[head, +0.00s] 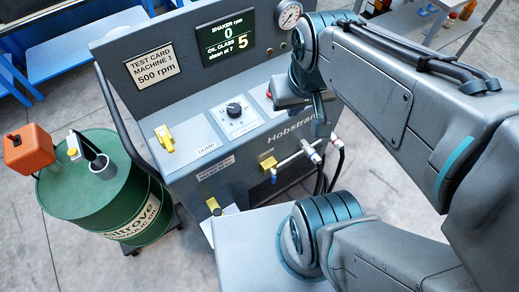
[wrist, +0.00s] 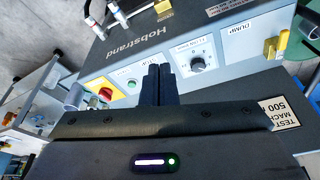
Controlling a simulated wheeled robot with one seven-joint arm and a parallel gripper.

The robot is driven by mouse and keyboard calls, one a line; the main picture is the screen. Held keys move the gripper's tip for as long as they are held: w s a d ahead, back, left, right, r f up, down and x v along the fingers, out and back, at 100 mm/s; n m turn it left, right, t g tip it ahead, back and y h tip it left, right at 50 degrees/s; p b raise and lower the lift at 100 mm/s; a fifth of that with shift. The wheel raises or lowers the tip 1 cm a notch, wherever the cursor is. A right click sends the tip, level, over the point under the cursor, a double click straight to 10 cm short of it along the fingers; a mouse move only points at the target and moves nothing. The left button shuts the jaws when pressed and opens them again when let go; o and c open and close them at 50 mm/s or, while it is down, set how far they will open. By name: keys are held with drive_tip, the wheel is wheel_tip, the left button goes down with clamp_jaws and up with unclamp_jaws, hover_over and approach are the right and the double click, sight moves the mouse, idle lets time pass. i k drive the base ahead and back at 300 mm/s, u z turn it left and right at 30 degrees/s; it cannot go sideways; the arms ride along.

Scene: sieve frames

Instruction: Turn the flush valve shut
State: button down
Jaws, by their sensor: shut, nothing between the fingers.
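Yellow handles show on the grey Hobstrand machine (head: 250,55), and I cannot read which one is the flush valve. One yellow lever (head: 165,138) stands on the sloped panel; in the wrist view the yellow lever (wrist: 275,47) is beside a DUMP label. A yellow handle (head: 267,163) sits on the front face near the hose fittings, and another yellow part (head: 214,207) is lower down. My gripper (wrist: 159,68) is shut and empty, over the panel between the green button (wrist: 131,85) and the black flow knob (wrist: 197,64). My arm hides part of the machine's right side.
Black hoses (head: 338,160) hang from the front fittings. The display (head: 226,40) reads 0 rpm and oil class 5. Bare floor lies front left.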

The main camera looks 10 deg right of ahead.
sight(274, 177)
drive_tip(key=z, duration=0.6)
drive_tip(key=k, duration=1.15)
drive_tip(key=u, duration=1.15)
drive_tip(key=i, duration=0.55)
